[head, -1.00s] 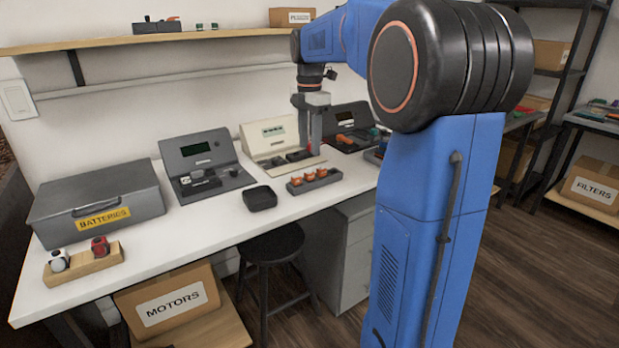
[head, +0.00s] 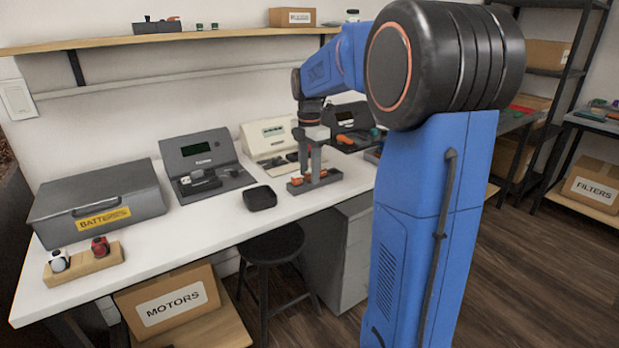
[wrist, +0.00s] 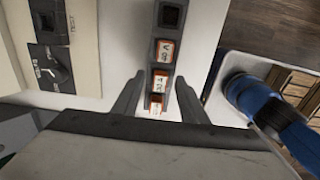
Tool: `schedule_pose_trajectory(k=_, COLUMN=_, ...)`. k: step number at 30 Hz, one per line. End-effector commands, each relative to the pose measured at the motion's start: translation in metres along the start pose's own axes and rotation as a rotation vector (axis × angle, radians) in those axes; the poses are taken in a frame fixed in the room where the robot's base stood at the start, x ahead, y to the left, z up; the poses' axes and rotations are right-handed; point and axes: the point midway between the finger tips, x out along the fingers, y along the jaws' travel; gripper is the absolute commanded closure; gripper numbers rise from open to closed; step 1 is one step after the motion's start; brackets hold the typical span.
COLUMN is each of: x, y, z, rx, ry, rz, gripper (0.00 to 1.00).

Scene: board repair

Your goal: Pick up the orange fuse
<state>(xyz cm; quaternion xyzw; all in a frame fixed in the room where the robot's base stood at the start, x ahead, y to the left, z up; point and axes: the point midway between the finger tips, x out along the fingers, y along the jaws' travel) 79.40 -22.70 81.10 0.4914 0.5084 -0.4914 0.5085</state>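Orange fuses sit in a dark grey slotted rack (head: 331,180) on the white bench. In the head view one orange fuse (head: 296,182) shows left of my gripper (head: 316,174), which is down at the rack and hides part of it. The wrist view shows three labelled orange fuses in a row: a far one (wrist: 166,50), a middle one (wrist: 160,80) and a near one (wrist: 156,104). The far slot (wrist: 171,15) is empty. My gripper (wrist: 160,80) is open, with fingers on either side of the rack and gaps beside the fuses. Finger depth is unclear.
A cream device (head: 262,134) stands behind the rack, with a dark device (head: 351,117) to its right. A grey batteries box (head: 97,196) stands further left. The bench's front edge is close.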

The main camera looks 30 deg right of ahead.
Motion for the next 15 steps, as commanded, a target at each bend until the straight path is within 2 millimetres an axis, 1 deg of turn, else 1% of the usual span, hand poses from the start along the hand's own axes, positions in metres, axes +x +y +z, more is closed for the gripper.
schedule_pose_trajectory(k=3, x=-0.0002, y=0.0001, z=0.0, rx=0.0, ry=0.0, rz=0.0, gripper=0.61)
schedule_pose_trajectory(k=4, x=-0.0002, y=0.0001, z=0.0, rx=0.0, ry=0.0, rz=0.0, gripper=0.66)
schedule_pose_trajectory(k=5, x=-0.0003, y=0.0001, z=0.0, rx=0.0, ry=0.0, rz=0.0, gripper=0.73)
schedule_pose_trajectory(k=6, x=-0.0003, y=0.0001, z=0.0, rx=0.0, ry=0.0, rz=0.0, gripper=0.82)
schedule_pose_trajectory(k=8, x=-0.0003, y=0.0001, z=0.0, rx=0.0, ry=0.0, rz=0.0, gripper=0.97)
schedule_pose_trajectory(k=9, x=-0.0003, y=0.0001, z=0.0, rx=0.0, ry=0.0, rz=0.0, gripper=1.0)
schedule_pose_trajectory(k=15, x=-0.0004, y=0.0001, z=0.0, rx=0.0, ry=0.0, rz=0.0, gripper=1.0)
